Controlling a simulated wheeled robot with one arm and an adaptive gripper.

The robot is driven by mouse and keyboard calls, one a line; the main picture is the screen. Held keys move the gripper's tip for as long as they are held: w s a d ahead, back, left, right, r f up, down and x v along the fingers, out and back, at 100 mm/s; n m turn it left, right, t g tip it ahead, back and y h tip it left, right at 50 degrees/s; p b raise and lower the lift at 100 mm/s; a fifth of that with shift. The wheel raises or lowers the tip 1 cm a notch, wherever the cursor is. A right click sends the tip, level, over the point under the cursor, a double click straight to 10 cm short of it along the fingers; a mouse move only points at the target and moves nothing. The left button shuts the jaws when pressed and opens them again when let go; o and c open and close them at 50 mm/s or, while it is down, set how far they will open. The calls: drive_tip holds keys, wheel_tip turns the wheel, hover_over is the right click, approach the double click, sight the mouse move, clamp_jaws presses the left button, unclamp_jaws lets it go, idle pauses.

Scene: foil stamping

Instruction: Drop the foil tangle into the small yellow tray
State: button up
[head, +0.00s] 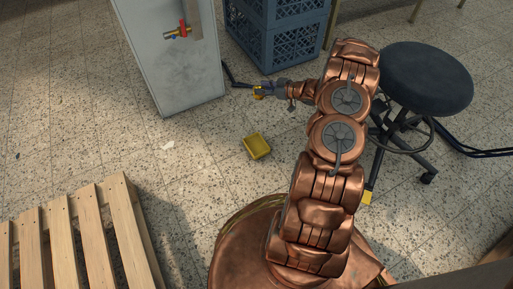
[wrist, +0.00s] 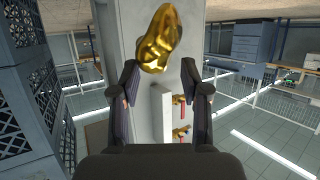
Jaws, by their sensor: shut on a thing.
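The foil tangle (head: 258,93) is a crumpled shiny gold lump at the end of my gripper (head: 265,90) in the head view. In the wrist view the foil tangle (wrist: 158,38) shows at the fingertips of my gripper (wrist: 160,72). My gripper is shut on it, the fingers held apart by its width. The small yellow tray (head: 257,146) sits on the floor, below the gripper in the head picture and left of my arm. No contents show in it. The tangle is off the floor and apart from the tray.
A grey cabinet (head: 175,65) with red and yellow valves stands at the upper left. Blue crates (head: 278,30) are stacked behind. A black stool (head: 425,78) stands right of my arm. A wooden pallet (head: 75,230) lies lower left. The floor around the tray is clear.

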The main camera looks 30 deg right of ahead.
drive_tip(key=s+a+f+n+y+b, duration=0.1)
drive_tip(key=s+f, duration=0.3)
drive_tip(key=f, duration=0.4)
drive_tip(key=s+a+f+n+g+y+b, duration=0.1)
drive_tip(key=s+a+f+b, duration=0.1)
drive_tip(key=f, duration=0.7)
drive_tip(key=shift+s+a+n+g+y+b, duration=0.3)
drive_tip(key=shift+s+a, duration=0.5)
drive_tip(key=shift+s, duration=0.4)
drive_tip(key=o, duration=0.8)
drive_tip(key=shift+v, duration=3.7)
drive_tip(key=shift+w, duration=0.1)
